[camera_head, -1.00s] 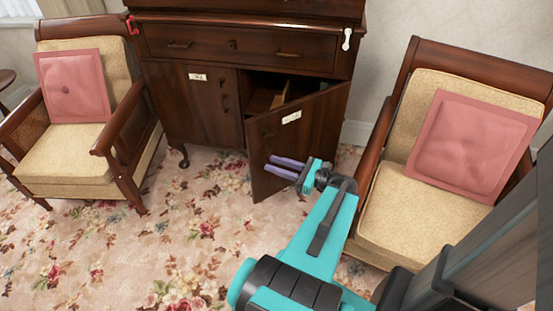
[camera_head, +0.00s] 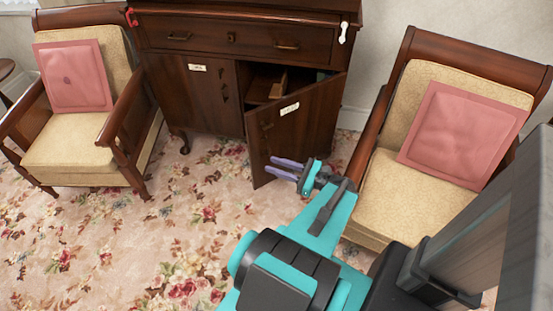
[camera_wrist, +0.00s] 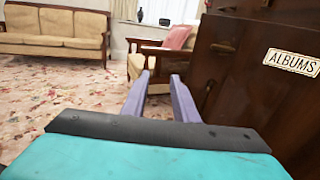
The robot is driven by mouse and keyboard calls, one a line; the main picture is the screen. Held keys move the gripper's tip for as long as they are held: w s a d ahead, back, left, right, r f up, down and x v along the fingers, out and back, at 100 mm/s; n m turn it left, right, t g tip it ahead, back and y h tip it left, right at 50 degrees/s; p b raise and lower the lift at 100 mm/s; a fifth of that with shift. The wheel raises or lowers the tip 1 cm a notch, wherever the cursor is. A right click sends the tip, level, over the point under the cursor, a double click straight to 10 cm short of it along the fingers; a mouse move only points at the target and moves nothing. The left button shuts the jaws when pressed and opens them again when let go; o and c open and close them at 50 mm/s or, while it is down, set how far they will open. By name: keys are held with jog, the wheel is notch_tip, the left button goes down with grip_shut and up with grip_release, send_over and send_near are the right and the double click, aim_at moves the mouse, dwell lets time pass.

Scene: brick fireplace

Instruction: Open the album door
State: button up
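The album door (camera_head: 300,135) is a dark wooden cabinet door with a white label, hinged on its right. It stands partly open, with the dark inside of the cabinet showing above and behind it. In the wrist view the door (camera_wrist: 222,85) is at the right, and its label (camera_wrist: 291,62) reads ALBUMS. My gripper (camera_head: 273,166) has purple fingers and points left in front of the door's lower part. In the wrist view my gripper (camera_wrist: 160,78) is open, with nothing between its fingers. Whether a finger touches the door cannot be told.
A closed cabinet door (camera_head: 198,105) is left of the open one, below a wide drawer (camera_head: 232,39). Cushioned armchairs stand at the left (camera_head: 75,145) and close on the right (camera_head: 395,190). The flowered carpet (camera_head: 150,235) is clear in front of the cabinet.

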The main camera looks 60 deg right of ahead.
jog(key=shift+s+a+r+p, duration=0.2)
jog(key=shift+s+a+p, duration=0.9)
jog(key=shift+p, duration=0.25)
jog(key=shift+w, duration=0.1)
jog(key=shift+c, duration=0.4)
